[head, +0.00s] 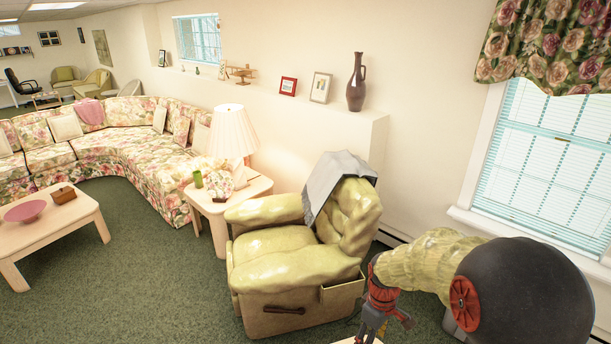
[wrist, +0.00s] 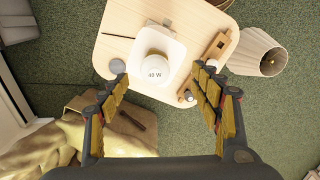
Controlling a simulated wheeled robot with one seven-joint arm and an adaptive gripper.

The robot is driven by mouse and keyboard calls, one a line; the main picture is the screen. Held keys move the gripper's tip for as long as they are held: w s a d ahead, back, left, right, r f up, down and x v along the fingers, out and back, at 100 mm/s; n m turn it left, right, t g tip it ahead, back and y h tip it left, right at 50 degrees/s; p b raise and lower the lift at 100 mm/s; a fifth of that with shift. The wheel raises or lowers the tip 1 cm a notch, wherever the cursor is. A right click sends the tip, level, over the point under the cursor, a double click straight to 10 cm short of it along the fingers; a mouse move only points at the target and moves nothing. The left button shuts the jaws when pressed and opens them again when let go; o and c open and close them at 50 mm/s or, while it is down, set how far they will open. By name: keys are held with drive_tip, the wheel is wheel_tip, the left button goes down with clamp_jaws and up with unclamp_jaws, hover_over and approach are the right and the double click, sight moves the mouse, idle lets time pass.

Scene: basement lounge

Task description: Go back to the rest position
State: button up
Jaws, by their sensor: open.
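My gripper (wrist: 160,80) is open in the wrist view, its two yellow-padded fingers spread wide with nothing between them. It points down over a small light wooden table (wrist: 113,24). A round white bulb marked 40 W (wrist: 154,72) and a white square dish (wrist: 172,50) under it show below and between the fingers. I cannot tell the exact height of the gripper above them. In the head view, my grey and red gripper (head: 378,318) is at the lower right, in front of the green armchair (head: 283,258); its fingertips are partly cut off by the bottom edge.
A wooden item (wrist: 216,46) lies at the table's right side, beside a pale lampshade (wrist: 257,50). The armchair also shows at lower left in the wrist view (wrist: 50,138). In the head view, a side table (head: 215,207) and coffee table (head: 65,228) stand left on green carpet.

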drive_tip(key=s+r+m+t+b, duration=0.2)
drive_tip(key=s+r+m+b, duration=0.2)
drive_tip(key=s, duration=0.6)
drive_tip(key=s+r+m+t+b, duration=0.3)
drive_tip(key=s+r+b, duration=0.4)
drive_tip(key=s, duration=0.3)
drive_tip(key=shift+s+a+r+m+b, duration=0.2)
drive_tip(key=shift+s+a+m+b, duration=0.1)
drive_tip(key=shift+m+b, duration=0.5)
drive_tip(key=shift+o, duration=0.2)
drive_tip(key=shift+s+r+t+b, duration=0.1)
drive_tip(key=shift+r+t+b, duration=0.4)
drive_tip(key=shift+b, duration=0.1)
drive_tip(key=shift+f, duration=0.1)
